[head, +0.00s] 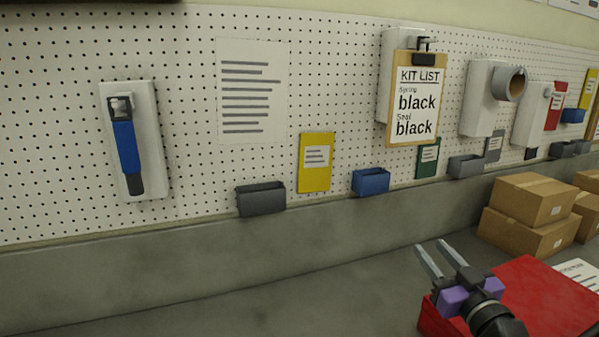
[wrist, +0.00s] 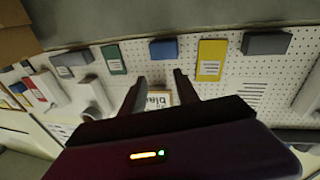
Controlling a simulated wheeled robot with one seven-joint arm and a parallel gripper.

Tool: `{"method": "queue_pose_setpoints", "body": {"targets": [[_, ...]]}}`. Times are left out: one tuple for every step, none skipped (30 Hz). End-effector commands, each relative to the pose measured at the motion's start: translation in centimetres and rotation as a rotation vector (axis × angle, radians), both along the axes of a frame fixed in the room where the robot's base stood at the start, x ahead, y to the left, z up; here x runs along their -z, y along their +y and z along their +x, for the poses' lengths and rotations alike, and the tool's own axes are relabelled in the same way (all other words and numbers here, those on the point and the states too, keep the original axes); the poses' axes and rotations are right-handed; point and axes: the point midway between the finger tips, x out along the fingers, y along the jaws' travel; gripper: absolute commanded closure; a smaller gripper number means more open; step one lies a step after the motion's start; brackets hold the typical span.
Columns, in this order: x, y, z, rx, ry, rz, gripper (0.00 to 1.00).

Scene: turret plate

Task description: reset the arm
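My gripper (head: 441,260) is in the lower right of the head view, in front of a red box. Its two fingers are apart, with nothing seen between them. In the wrist view my gripper (wrist: 157,82) also shows its two dark fingers spread. The kit list clipboard (wrist: 158,98) on the far pegboard shows in the gap between them, well beyond the fingertips. In the head view the clipboard (head: 417,100) hangs on the pegboard and reads "KIT LIST", with "black" twice.
The red box (head: 545,295) lies under my arm on the grey bench (head: 290,305). Cardboard boxes (head: 530,200) are stacked at the right. The pegboard (head: 210,150) carries a blue-handled tool (head: 127,148), a yellow card (head: 316,162), a grey bin (head: 261,199) and a blue bin (head: 371,182). The bench's left is clear.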

Motion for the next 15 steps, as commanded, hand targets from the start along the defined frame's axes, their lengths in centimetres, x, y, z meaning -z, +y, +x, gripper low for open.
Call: {"method": "queue_pose_setpoints", "body": {"targets": [[0.9,0.6,-1.4,0.026,-0.019,0.060,0.63],[1.3,0.8,-2.2,0.042,-0.033,0.091,0.63],[1.7,1.0,-3.3,0.066,-0.050,0.129,0.63],[2.1,1.1,-4.1,0.083,-0.060,0.155,0.63],[2.5,1.2,-5.0,0.099,-0.070,0.181,0.63],[3.1,1.4,-6.3,0.122,-0.082,0.213,0.63],[3.5,1.5,-7.3,0.138,-0.091,0.234,0.63],[4.0,1.6,-8.2,0.154,-0.096,0.254,0.63],[4.6,1.7,-9.6,0.174,-0.105,0.279,0.63],[5.1,1.8,-10.7,0.189,-0.110,0.295,0.63],[5.5,1.9,-11.8,0.203,-0.115,0.309,0.63],[6.1,2.0,-13.3,0.221,-0.120,0.326,0.63],[6.6,2.2,-14.4,0.235,-0.120,0.338,0.63],[7.0,2.3,-15.5,0.247,-0.123,0.346,0.63],[7.6,2.4,-17.1,0.262,-0.124,0.356,0.63]]}}
